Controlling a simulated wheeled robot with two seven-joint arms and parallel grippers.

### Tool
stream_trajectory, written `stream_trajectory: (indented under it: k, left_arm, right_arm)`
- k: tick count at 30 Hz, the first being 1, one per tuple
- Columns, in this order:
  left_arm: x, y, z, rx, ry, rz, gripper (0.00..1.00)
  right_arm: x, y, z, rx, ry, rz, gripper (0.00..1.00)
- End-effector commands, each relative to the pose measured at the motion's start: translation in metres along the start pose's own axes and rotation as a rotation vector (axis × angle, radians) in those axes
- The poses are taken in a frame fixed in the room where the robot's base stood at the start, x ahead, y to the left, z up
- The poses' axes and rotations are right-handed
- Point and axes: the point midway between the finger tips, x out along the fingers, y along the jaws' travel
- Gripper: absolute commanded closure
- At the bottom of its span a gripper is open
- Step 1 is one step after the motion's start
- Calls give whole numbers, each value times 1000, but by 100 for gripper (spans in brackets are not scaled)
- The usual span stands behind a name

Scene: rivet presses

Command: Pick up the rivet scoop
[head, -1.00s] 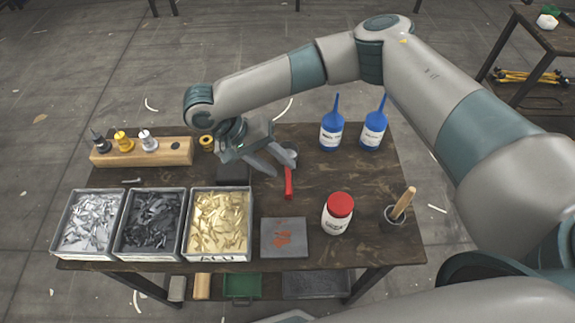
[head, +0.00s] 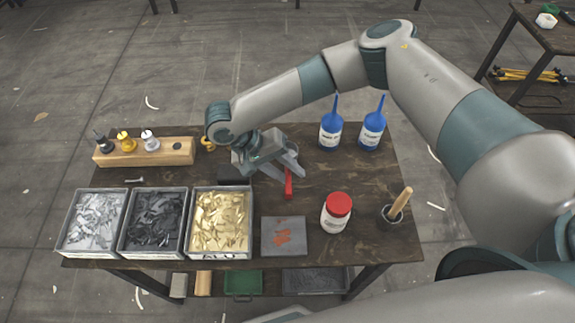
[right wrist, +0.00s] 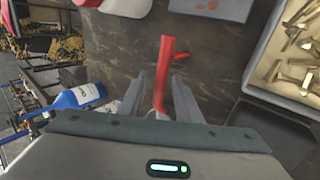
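The rivet scoop (head: 289,184) lies on the dark wooden table, its red handle pointing toward the near edge; its far end is mostly hidden by my gripper. My right gripper (head: 294,176) is over the scoop, with its fingers spread. In the right wrist view the red handle (right wrist: 165,65) runs between the two open fingers (right wrist: 160,88), with a gap on both sides. Its lower part passes out of sight behind the gripper body. I cannot tell the exact height of the fingertips. My left gripper is not in view.
Bins of silver, dark and gold rivets (head: 249,222) stand at front left. A grey plate (head: 270,248), a red-capped jar (head: 336,212) and a brush cup (head: 393,216) stand in front. Two blue bottles (head: 330,133) (head: 372,132) stand behind right. A wooden block (head: 175,155) is back left.

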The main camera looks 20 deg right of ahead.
Motion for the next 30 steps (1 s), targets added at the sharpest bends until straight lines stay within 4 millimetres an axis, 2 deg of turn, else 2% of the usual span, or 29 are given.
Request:
stream_trajectory:
  k: [1, 3, 4, 17, 22, 26, 30]
  left_arm:
    - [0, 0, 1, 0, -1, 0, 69]
    - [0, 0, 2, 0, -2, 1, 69]
    - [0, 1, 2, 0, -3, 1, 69]
    - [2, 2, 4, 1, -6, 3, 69]
    - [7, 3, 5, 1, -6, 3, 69]
    - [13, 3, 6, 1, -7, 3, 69]
    - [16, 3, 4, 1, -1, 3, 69]
  right_arm:
    - [0, 0, 0, 0, 0, 0, 83]
    - [0, 0, 0, 0, 0, 0, 99]
    - [0, 0, 0, 0, 0, 0, 100]
    - [-3, 2, 0, 0, 0, -2, 100]
    - [-14, 9, -1, 1, 1, -2, 100]
    - [-31, 20, -1, 0, 2, -3, 100]
    - [-39, 33, 18, -4, 0, -1, 100]
